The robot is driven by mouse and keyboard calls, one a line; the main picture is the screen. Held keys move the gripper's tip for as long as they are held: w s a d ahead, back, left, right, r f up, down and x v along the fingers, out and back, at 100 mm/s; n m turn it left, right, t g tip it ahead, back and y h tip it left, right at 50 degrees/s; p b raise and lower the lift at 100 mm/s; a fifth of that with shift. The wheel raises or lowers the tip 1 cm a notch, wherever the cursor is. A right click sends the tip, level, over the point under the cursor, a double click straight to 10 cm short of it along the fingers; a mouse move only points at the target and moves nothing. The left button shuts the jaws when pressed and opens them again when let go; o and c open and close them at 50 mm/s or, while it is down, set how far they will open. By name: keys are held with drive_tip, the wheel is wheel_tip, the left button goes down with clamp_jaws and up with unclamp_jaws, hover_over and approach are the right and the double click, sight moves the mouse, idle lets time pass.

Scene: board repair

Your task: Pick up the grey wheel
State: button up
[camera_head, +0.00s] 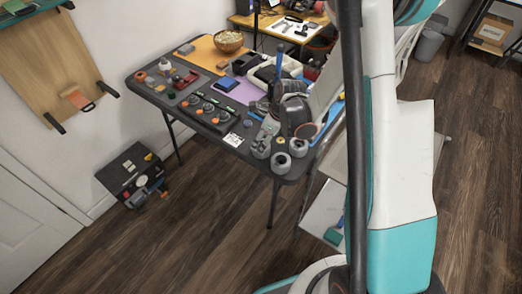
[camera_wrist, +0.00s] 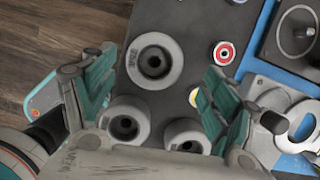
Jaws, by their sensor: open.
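Several grey wheels lie on the dark table's front corner in the head view, one of them lowest at the edge (camera_head: 281,162) and another just right of it (camera_head: 298,147). In the wrist view the largest-looking grey wheel (camera_wrist: 174,49) lies flat with a dark centre hole. Two more grey wheels, a left one (camera_wrist: 125,120) and a right one (camera_wrist: 187,134), show closer to my wrist, partly hidden by it. My gripper (camera_wrist: 160,72) is open, its teal fingers apart on either side of the largest-looking wheel. Nothing is held; I cannot tell the height above it.
A red-and-white round part (camera_wrist: 224,53) lies right of the wheels, and a grey plate with holes (camera_wrist: 270,95) is farther right on blue. The table (camera_head: 226,139) is crowded, with a black tray of orange-marked parts (camera_head: 205,112). Wood floor lies beyond its edge.

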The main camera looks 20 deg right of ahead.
drive_tip(key=x, duration=0.1)
drive_tip(key=b+x, duration=0.1)
drive_tip(key=x, duration=0.1)
drive_tip(key=b+x, duration=0.1)
drive_tip(key=x, duration=0.1)
drive_tip(key=shift+s+a+f, duration=0.15)
drive_tip(key=shift+a, duration=0.2)
drive_tip(key=c, duration=1.2)
